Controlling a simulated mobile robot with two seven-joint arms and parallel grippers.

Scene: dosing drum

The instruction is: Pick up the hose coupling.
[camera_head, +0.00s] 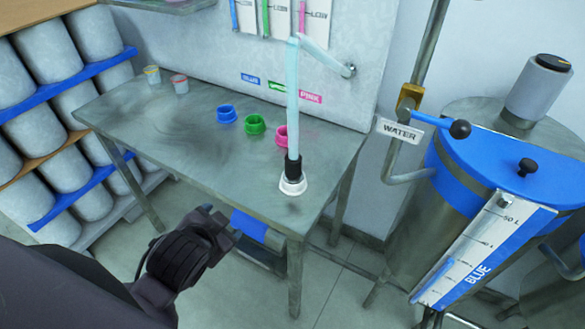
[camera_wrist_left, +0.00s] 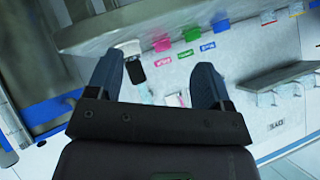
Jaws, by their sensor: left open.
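The hose coupling (camera_head: 292,182) is a black piece with a white collar at the lower end of a pale blue hose (camera_head: 293,95). It stands upright at the near right part of the steel table. It also shows in the left wrist view (camera_wrist_left: 135,70), near one finger. My left gripper (camera_head: 222,224) is open and empty, in front of the table's near edge, left of the coupling and apart from it. In the left wrist view my fingers (camera_wrist_left: 158,64) are spread wide. My right gripper is not in view.
A blue drum (camera_head: 475,190) and water valve (camera_head: 430,120) stand right. The table's middle is clear.

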